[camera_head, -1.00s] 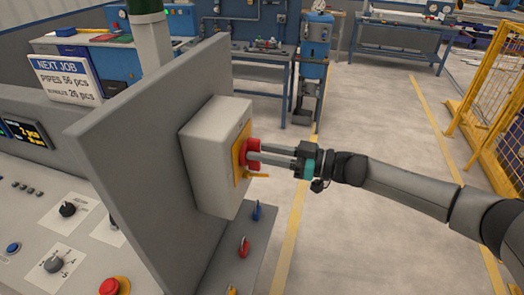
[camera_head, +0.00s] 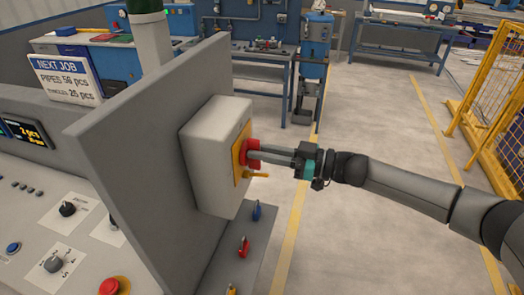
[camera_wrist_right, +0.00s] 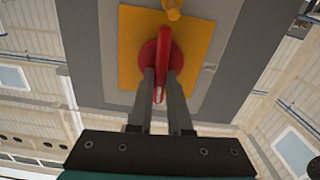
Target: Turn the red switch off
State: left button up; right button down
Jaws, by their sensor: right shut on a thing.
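The red switch (camera_head: 251,153) is a rotary knob on a yellow plate (camera_head: 237,164), on the side of a grey box (camera_head: 208,150). The right wrist view shows its red handle (camera_wrist_right: 164,52) running lengthwise between the two fingers, in front of a round red base. My right gripper (camera_head: 262,153) is shut on this handle, its fingers reaching in from the right. The fingers (camera_wrist_right: 162,88) hide part of the knob. My left gripper is not in view.
A yellow tab (camera_head: 259,175) sticks out below the knob. The box is mounted on an upright grey panel (camera_head: 150,165). A blue lever (camera_head: 257,211) and a red lever (camera_head: 244,246) stand on the ledge below.

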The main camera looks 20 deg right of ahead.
jog(key=shift+s+a+f+n+b, duration=0.2)
jog(key=shift+n+b, duration=0.8)
jog(key=shift+n, duration=1.85)
jog(key=shift+s+a+f+n+b, duration=0.25)
jog(key=shift+n+b, duration=0.8)
jog(key=shift+n, duration=1.75)
jog(key=shift+s+d+f+n+b, duration=0.1)
jog(key=shift+f+n+b, duration=0.2)
jog(key=shift+n+b, duration=1.65)
jog(key=shift+n+p, duration=0.85)
jog(key=shift+n, duration=0.25)
jog(key=c, duration=0.8)
grip_release()
jog(key=shift+c, duration=0.2)
